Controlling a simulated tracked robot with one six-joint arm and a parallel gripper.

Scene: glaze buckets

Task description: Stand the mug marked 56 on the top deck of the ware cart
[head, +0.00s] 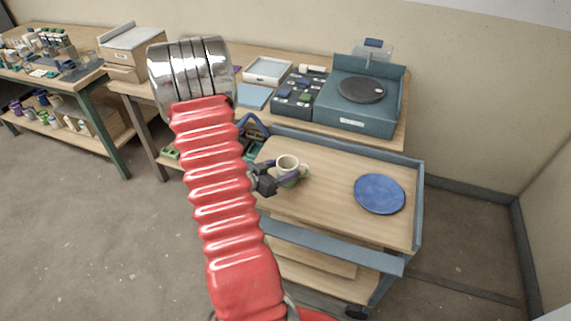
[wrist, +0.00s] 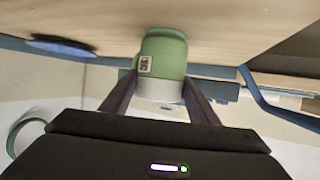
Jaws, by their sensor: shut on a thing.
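The mug (head: 288,164) is cream at the top and green lower down. In the wrist view, which looks upside down, the green mug (wrist: 165,50) carries a small label that seems to read 56. My gripper (head: 284,177) is shut on the mug, with one finger on each side, as the wrist view also shows (wrist: 160,80). The mug is upright over the left part of the ware cart's wooden top deck (head: 330,205). Its base is at or close to the deck; I cannot tell if it touches.
A blue plate (head: 379,194) lies on the right of the deck. Blue rails (head: 330,245) edge the cart. Behind it, a bench holds a blue box with a dark disc (head: 361,89) and a white tray (head: 268,70). The deck between mug and plate is clear.

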